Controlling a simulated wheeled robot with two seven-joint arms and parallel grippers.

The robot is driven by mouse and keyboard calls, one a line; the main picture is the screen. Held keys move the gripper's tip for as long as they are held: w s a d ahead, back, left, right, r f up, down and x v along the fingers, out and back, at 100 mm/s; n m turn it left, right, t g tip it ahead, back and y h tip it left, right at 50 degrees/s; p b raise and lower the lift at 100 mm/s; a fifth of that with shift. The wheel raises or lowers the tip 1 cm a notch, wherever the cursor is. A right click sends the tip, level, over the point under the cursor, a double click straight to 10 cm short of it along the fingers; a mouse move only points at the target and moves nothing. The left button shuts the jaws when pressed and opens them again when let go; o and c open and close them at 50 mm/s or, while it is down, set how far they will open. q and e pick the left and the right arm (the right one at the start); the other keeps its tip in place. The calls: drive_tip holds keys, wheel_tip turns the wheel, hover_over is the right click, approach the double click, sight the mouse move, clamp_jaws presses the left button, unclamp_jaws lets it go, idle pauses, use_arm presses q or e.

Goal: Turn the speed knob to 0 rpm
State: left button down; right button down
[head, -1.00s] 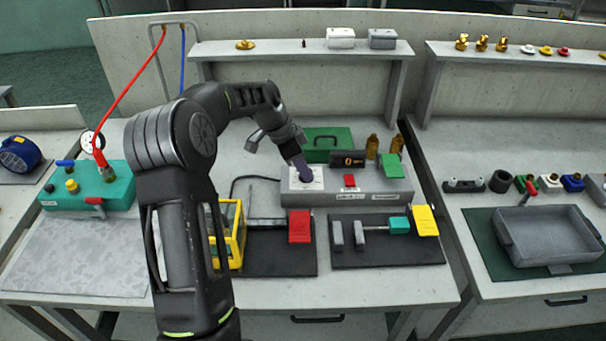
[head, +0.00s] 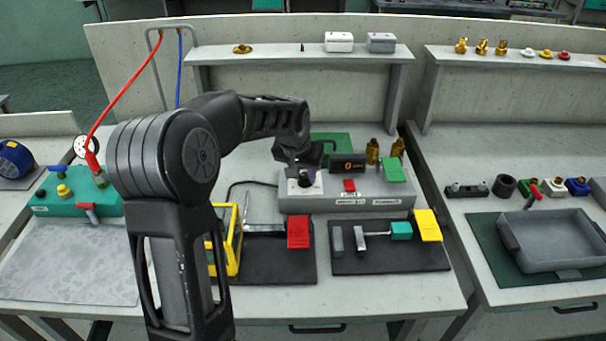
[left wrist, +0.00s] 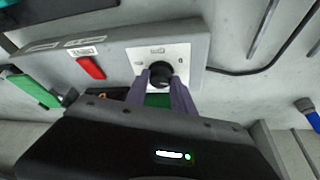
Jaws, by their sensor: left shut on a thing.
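The speed knob (left wrist: 160,76) is a black round knob on a white plate (left wrist: 177,52) at one end of the grey control box (head: 350,204). My left gripper (head: 304,178) is over the plate in the head view. In the left wrist view its two purple fingers (left wrist: 160,84) stand on either side of the knob, shut on it. The knob's pointer is too small to read. The small dark display (head: 348,164) on the box shows an orange 0. My right gripper is in neither view.
A red switch (head: 349,186) and a green flap (head: 394,170) are on the same box. Brown bottles (head: 372,151) stand behind it. Dark mats with a red block (head: 298,232) and a yellow block (head: 428,225) lie in front. A yellow frame (head: 234,240) is beside my arm.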

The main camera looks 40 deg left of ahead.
use_arm(q)
drive_tip(key=n, duration=0.1)
drive_tip(key=n+y+b, duration=0.1)
drive_tip(key=n, duration=0.2)
drive_tip(key=shift+w+d+f+n+g+y+b, duration=0.1)
drive_tip(key=shift+w+d+n+g+y+b, duration=0.05)
drive_tip(key=shift+d+n+g+y+b, duration=0.2)
drive_tip(key=shift+n+g+y+b, duration=0.45)
drive_tip(key=shift+n+g, duration=0.3)
drive_tip(key=shift+n, duration=1.2)
drive_tip(key=c, duration=1.1)
unclamp_jaws()
drive_tip(key=shift+w, duration=0.1)
drive_tip(key=shift+v, duration=4)
drive_tip(key=shift+a, duration=0.1)
